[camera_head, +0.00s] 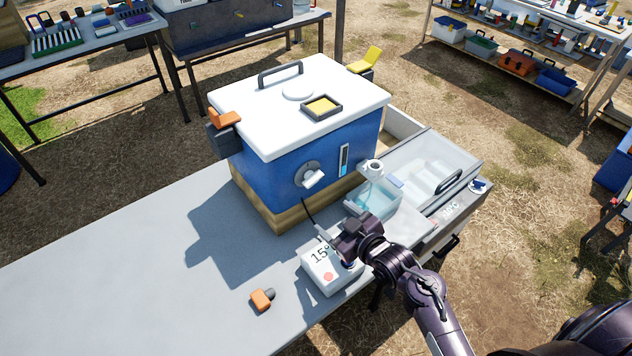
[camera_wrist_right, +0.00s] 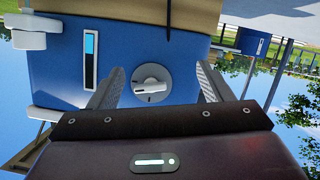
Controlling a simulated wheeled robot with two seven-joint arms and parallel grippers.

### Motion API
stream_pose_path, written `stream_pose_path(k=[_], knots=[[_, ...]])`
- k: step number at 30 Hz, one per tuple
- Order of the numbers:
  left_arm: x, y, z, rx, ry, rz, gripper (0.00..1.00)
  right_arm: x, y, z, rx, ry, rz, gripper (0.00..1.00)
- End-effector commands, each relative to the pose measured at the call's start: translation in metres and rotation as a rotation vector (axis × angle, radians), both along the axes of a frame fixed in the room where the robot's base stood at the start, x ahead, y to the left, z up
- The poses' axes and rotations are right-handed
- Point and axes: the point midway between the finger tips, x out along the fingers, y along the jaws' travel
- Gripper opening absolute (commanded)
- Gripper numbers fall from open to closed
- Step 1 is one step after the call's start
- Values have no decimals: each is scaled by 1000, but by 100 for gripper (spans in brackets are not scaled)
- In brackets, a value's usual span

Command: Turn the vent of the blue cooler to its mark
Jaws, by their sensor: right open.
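The blue cooler (camera_head: 285,150) stands upright on a wooden base on the grey table, with its white lid shut. Its vent (camera_head: 308,177) is a round grey dial with a white handle on the front face. In the right wrist view the vent (camera_wrist_right: 151,85) shows between my fingers, its white handle lying roughly crosswise and a short dark line near the dial's lower rim in the picture. My right gripper (camera_head: 326,235) is in front of the cooler, below the vent in the head view. The gripper (camera_wrist_right: 157,83) is open and empty, apart from the vent. My left gripper is not in view.
A white box reading about 15° (camera_head: 322,276) sits below my right wrist, a dark cable near it. Right of the vent are a blue gauge (camera_head: 344,160), a white spout (camera_head: 371,168) and a clear water basin (camera_head: 386,203). An orange-and-dark piece (camera_head: 262,299) lies in front. The table's left is clear.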

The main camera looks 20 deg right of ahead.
Motion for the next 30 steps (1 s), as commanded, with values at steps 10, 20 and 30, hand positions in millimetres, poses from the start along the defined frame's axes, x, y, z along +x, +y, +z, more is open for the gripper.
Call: stream_pose_path(k=[10, 20, 30], knots=[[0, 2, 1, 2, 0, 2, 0, 21, -3, 46, 71, -305, 58, 73], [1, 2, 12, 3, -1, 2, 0, 67, 14, 48, 73, -306, 59, 73], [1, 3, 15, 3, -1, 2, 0, 90, 22, 46, 70, -304, 59, 73]])
